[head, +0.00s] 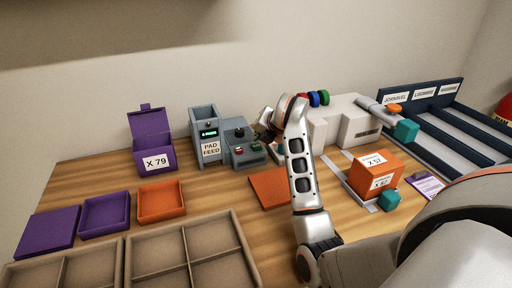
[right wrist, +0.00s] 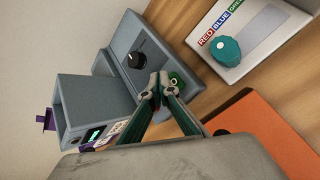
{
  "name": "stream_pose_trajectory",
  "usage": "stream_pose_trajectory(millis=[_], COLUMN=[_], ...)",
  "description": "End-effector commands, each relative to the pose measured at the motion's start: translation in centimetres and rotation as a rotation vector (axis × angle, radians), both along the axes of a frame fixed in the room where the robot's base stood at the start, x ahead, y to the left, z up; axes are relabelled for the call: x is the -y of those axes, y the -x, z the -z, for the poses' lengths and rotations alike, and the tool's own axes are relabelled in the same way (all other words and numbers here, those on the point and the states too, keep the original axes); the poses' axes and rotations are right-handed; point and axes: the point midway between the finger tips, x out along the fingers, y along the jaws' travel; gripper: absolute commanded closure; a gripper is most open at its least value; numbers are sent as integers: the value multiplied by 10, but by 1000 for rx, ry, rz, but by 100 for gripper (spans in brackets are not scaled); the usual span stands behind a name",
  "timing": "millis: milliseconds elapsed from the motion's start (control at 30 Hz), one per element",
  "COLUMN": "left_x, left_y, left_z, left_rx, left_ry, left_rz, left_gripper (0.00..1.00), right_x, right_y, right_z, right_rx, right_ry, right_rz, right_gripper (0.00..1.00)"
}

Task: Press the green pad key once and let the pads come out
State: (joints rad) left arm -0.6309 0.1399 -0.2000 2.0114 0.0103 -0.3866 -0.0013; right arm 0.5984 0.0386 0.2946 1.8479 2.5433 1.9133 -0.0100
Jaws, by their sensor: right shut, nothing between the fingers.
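The grey pad feed machine (head: 208,134) stands at the back of the table with a lit green display (head: 209,134) and a "PAD FEED" label. Its lower control box (head: 240,138) carries a dark knob, a red key (head: 239,150) and the green pad key (head: 255,147). In the right wrist view, the green key (right wrist: 177,81) shows just right of my fingertips. My right gripper (right wrist: 156,91) is shut and empty over the control box. I cannot tell whether it touches anything. In the head view, the right gripper (head: 264,132) is partly hidden by my wrist. No pads are visible.
A purple box (head: 152,140) marked X 79 stands left. A white machine (head: 340,122) with coloured knobs stands right, behind an orange box (head: 373,177). Beige trays (head: 180,245) fill the front left.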

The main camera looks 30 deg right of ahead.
Motion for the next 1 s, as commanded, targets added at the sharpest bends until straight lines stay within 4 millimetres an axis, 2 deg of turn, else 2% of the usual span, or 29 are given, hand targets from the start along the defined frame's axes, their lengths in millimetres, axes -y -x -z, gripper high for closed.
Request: stream_pose_trajectory(millis=[1000], left_x=[2], left_y=[5], left_z=[5], left_rx=[-12], left_ry=[3], left_rz=[3], left_gripper=[59], right_x=[0], right_y=[0], right_z=[1], right_rx=[-1], right_ry=[-1], right_rz=[-1], right_gripper=[100])
